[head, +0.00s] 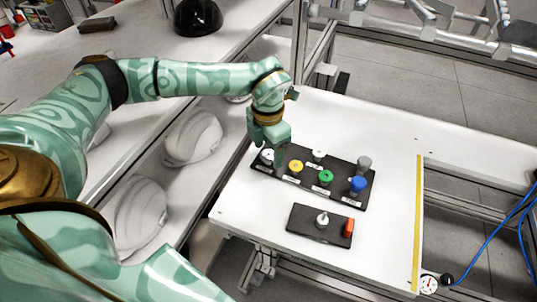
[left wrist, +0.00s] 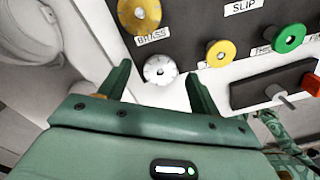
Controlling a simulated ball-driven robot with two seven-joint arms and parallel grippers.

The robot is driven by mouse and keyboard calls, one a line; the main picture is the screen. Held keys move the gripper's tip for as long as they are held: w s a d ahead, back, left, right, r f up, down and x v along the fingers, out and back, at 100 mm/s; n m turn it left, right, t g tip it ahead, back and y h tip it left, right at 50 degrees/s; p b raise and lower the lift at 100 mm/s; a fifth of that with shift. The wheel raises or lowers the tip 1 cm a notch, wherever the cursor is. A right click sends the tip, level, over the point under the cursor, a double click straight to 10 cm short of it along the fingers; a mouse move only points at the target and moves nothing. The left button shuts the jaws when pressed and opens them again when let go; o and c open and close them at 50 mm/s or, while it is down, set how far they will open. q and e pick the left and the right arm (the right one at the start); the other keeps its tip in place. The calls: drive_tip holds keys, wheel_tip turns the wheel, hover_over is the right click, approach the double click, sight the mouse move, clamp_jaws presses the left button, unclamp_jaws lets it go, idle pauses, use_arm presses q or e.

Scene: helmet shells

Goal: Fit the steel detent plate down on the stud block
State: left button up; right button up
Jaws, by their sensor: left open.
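A silver, knurled steel disc (left wrist: 160,69), which I take as the steel detent plate, lies at the edge of the black board in the left wrist view. In the head view it shows as a pale knob (head: 266,156) at the board's left end. My left gripper (head: 270,145) is above that end. Its fingers (left wrist: 158,78) are open, on either side of the disc in the picture; I cannot tell whether they touch it. The stud block (head: 296,226) is a small black slab with an upright pale stud and an orange-red piece. My right gripper is not in view.
The black board (head: 345,192) holds more knobs: yellow (head: 295,166), green (head: 326,177), blue (head: 358,184), grey (head: 364,162) and white (head: 319,155). A brass one (left wrist: 139,15) shows in the wrist view. The white table (head: 390,230) is bare around the slab. Helmet shells (head: 192,137) lie left.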

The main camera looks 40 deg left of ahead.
use_arm(q)
drive_tip(key=shift+f, duration=0.25)
idle(0.4)
drive_tip(key=c, duration=1.1)
